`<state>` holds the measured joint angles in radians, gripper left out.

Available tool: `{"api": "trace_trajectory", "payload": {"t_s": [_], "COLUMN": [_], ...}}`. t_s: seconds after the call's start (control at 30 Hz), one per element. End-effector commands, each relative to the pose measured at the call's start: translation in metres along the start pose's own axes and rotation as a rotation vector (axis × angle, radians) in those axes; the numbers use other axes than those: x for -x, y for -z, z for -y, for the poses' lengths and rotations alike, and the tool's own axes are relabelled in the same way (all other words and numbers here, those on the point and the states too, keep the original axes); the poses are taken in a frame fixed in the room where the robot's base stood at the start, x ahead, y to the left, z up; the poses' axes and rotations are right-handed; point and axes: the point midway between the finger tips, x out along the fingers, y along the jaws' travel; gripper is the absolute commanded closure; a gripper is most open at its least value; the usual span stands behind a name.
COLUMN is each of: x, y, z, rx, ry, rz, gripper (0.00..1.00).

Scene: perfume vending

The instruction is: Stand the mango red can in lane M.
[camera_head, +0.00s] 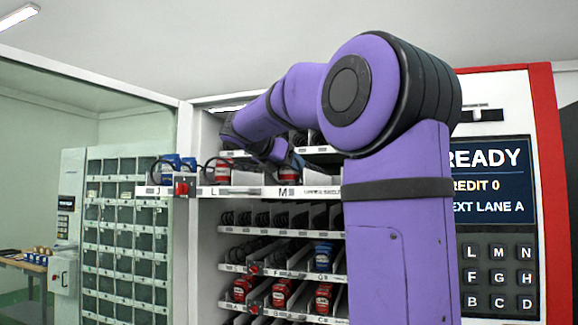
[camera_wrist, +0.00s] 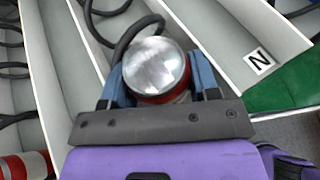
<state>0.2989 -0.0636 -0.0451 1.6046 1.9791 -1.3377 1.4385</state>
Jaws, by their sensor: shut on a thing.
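The red can (camera_wrist: 156,68) with a silver top is between the two blue fingers of my gripper (camera_wrist: 160,86) in the wrist view. My gripper is shut on it. The can is over a lane with a black coil, to the left of the lane labelled N; whether its base touches the lane floor is hidden. In the head view my gripper (camera_head: 290,161) is at the top open shelf, just above the M label (camera_head: 285,191), with a bit of the red can (camera_head: 281,176) showing below it. My arm hides the shelf's right part.
Another red can (camera_head: 222,170) stands in lane L (camera_head: 221,191). Blue cans (camera_head: 171,163) stand at the left by lane J. White dividers (camera_wrist: 225,50) flank the lane. Lower shelves hold red cans (camera_head: 281,292) and a blue can (camera_head: 323,254).

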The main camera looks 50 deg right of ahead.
Motion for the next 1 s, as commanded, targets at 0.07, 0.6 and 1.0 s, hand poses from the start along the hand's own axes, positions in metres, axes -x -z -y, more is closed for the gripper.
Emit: {"api": "trace_trajectory", "payload": {"t_s": [0.07, 0.6, 1.0], "x": [0.000, -0.001, 0.051], "y": [0.000, 0.001, -0.001], "z": [0.000, 0.000, 0.000], "rx": [-0.001, -0.001, -0.001], "ry": [0.000, 0.000, -0.004], "rz": [0.000, 0.000, 0.000], "gripper": [0.77, 0.34, 0.34]}}
